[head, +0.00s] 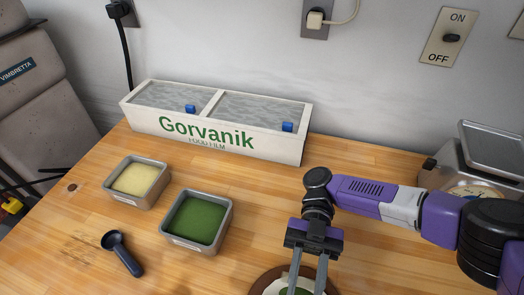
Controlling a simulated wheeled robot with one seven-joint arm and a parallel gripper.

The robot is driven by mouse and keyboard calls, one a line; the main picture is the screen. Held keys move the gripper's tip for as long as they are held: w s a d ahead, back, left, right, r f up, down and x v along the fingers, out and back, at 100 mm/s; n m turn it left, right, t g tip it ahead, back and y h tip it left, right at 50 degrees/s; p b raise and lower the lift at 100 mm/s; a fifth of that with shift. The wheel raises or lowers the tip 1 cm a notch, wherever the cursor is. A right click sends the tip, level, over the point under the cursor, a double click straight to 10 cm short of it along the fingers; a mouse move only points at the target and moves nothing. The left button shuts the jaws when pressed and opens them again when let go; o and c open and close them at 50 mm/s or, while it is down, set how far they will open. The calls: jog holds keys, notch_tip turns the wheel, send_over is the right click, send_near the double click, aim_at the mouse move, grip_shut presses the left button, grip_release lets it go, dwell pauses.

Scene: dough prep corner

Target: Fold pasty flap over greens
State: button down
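The pasty dough (271,289) is a pale piece on a round brown board (257,283) at the bottom edge of the head view. Dark greens (305,292) show on it between my fingers. Most of the pasty and board is cut off by the frame, so the flap cannot be made out. My gripper (307,284) points down over the board with its two grey fingers apart. Nothing is visibly held between them. The fingertips are at the frame's lower edge, and I cannot tell whether they touch the dough.
A steel tub of green filling (198,217) and a tub of pale yellow filling (137,181) stand left. A dark scoop (121,253) lies before them. A metal scale (480,165) is at right.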

jog(key=shift+w+a+f+g+y+b, duration=0.1)
jog(key=shift+w+f+g+y+b, duration=0.2)
jog(key=shift+b, duration=2.6)
jog(key=c, duration=1.1)
grip_release()
jog(key=shift+r, duration=0.15)
jog(key=shift+o, duration=0.3)
jog(key=shift+s, duration=0.1)
jog(key=shift+f+b, duration=0.3)
jog(key=shift+b, duration=0.5)
jog(key=shift+r, duration=0.25)
